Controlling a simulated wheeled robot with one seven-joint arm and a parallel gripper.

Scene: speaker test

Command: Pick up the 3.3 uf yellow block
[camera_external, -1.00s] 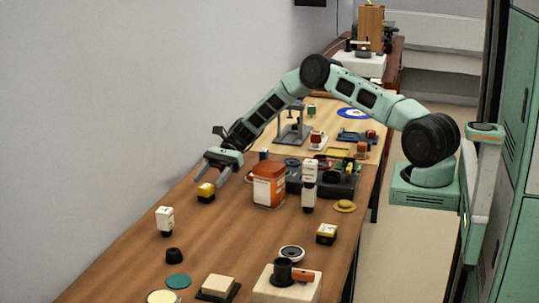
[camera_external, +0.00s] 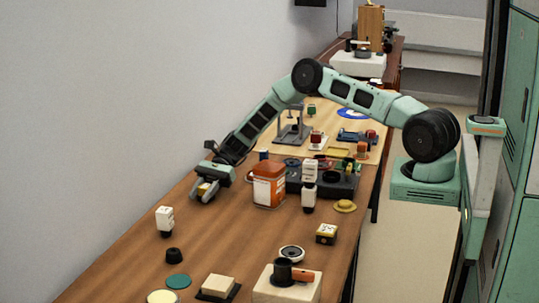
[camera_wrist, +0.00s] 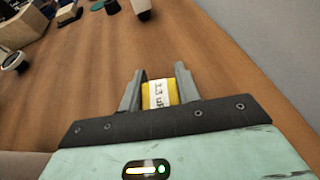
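The yellow block (camera_wrist: 161,93) with a white label reading 3.3 uF sits between the two fingers of my gripper (camera_wrist: 160,72) in the wrist view. The fingers are apart, one on each side of it, with very little gap; I cannot tell whether they touch it. In the external view my gripper (camera_external: 203,193) is low at the table's left side, around the yellow block (camera_external: 203,186), which is partly hidden by the fingers.
A second yellow-and-white block (camera_external: 326,233) stands on the wooden table (camera_external: 235,240) further right. An orange-and-white jar (camera_external: 268,186) is right of my gripper. A white-and-black piece (camera_external: 165,220) stands nearer the camera. The grey wall is close on the left.

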